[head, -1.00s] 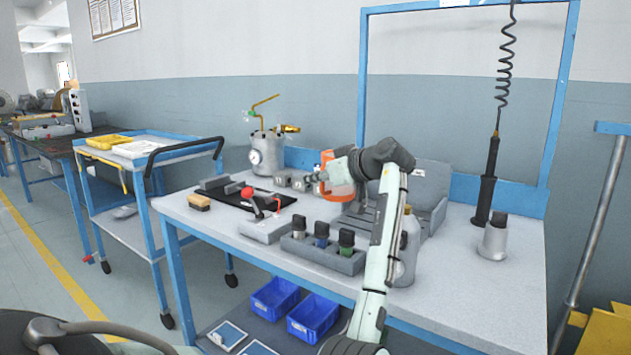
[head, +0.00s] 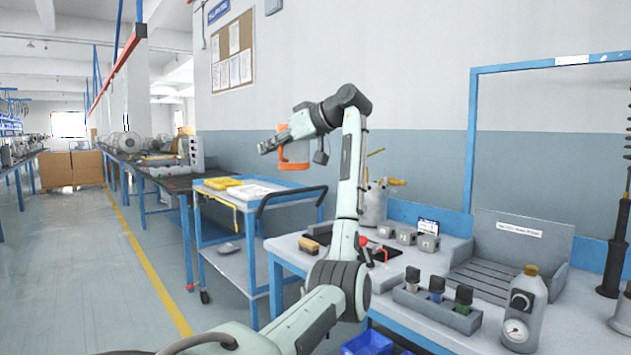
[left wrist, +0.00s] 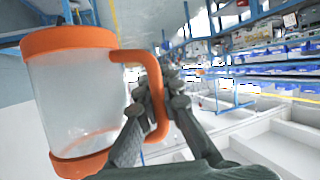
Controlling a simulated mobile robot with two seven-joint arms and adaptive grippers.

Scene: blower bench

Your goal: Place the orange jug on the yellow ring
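The orange jug has a clear body with orange bands and an orange handle. It fills the left of the left wrist view (left wrist: 78,95), and its orange part shows in the head view (head: 294,164). My left gripper (head: 280,140) is shut on the jug's handle, with the fingers around the handle in the left wrist view (left wrist: 148,100). The jug is held in the air, above and behind the cart in the picture. I cannot make out the yellow ring in either current view. My right gripper is not in view.
On the bench are a bottle with a gauge (head: 524,305), a holder with small bottles (head: 435,305) and a metal pot (head: 373,205). The floor at left is open.

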